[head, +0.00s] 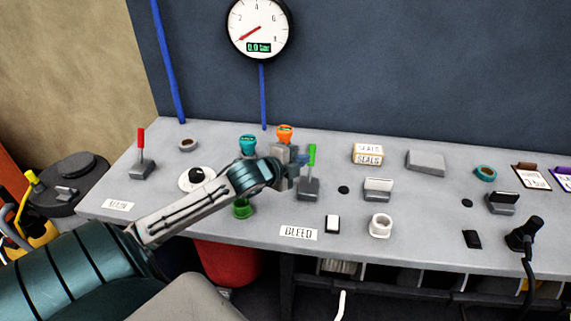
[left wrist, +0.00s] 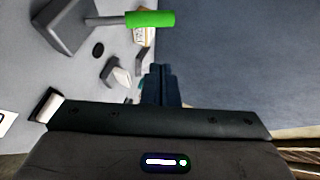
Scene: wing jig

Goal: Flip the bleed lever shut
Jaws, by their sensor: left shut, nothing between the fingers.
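The bleed lever (head: 311,158) has a green handle standing upright on a grey base, behind the BLEED label (head: 299,233) on the bench. In the left wrist view its green handle (left wrist: 150,19) and grey base (left wrist: 65,25) show at the top left. My left gripper (head: 288,168) is just left of the lever in the head view, partly hidden by my own wrist. Its fingers (left wrist: 160,86) are shut together with nothing between them. They appear apart from the green handle. My right gripper is in neither view.
A red-handled lever (head: 140,148) stands at the left of the bench (head: 345,247). Teal (head: 247,143) and orange (head: 285,133) fittings are behind my gripper. A white switch (head: 332,224) and white ring (head: 380,226) lie in front. The gauge (head: 259,27) reads 0.0 bar.

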